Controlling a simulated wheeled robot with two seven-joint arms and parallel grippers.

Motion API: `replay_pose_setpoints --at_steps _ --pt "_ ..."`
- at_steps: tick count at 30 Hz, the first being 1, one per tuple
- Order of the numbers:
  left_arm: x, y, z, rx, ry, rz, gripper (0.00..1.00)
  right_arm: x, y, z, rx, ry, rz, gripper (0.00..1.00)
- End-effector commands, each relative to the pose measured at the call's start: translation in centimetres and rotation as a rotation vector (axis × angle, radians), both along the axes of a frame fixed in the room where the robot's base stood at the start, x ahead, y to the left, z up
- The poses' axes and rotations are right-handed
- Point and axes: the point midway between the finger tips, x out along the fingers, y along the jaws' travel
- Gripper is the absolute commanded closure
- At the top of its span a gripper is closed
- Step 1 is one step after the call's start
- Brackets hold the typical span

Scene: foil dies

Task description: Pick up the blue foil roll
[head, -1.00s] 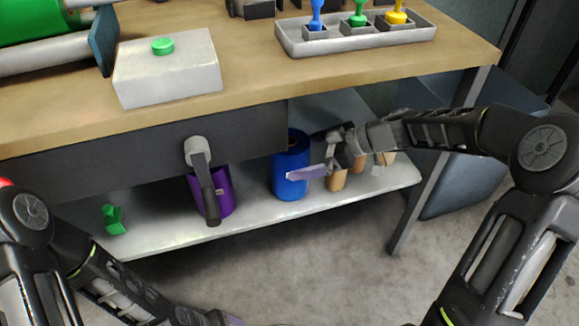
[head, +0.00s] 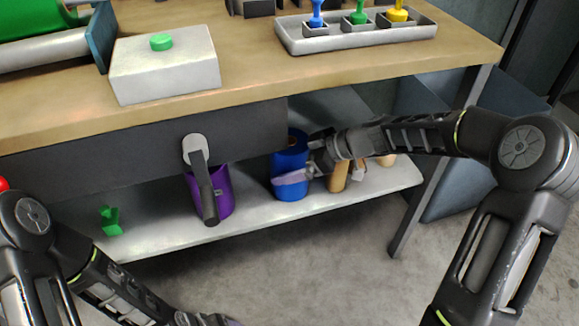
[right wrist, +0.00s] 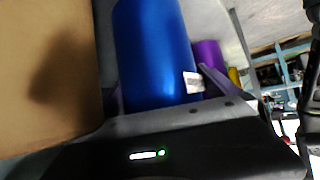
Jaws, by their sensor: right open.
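The blue foil roll (head: 289,160) stands upright on the lower shelf (head: 250,212) under the bench. My right gripper (head: 297,160) reaches in from the right at the roll. It is open, with one pale purple finger across the roll's front and the other largely hidden. In the right wrist view, the blue roll (right wrist: 155,50) stands between the two spread fingers (right wrist: 160,88), with a small white label near the right finger. I cannot tell whether either finger touches it. My left gripper (head: 212,320) is at the bottom edge, mostly cut off.
A purple roll (head: 222,190) stands left of the blue one, behind a hanging grey handle (head: 205,185). Tan rolls (head: 338,178) stand close on the right, beside my right gripper. A green object (head: 110,220) is at the shelf's left. The bench top (head: 250,75) overhangs the shelf.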

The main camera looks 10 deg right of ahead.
Motion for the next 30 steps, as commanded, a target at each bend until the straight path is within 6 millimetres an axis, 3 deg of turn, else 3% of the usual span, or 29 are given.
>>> replay_pose_setpoints --at_steps 9,30 --pt "-0.01 0.01 0.0 0.0 0.0 0.0 0.3 -0.01 -0.02 -0.01 0.0 0.0 0.0 0.0" --pt "-0.01 0.01 0.0 0.0 0.0 0.0 0.3 -0.01 -0.04 -0.01 0.0 0.0 0.0 0.57"
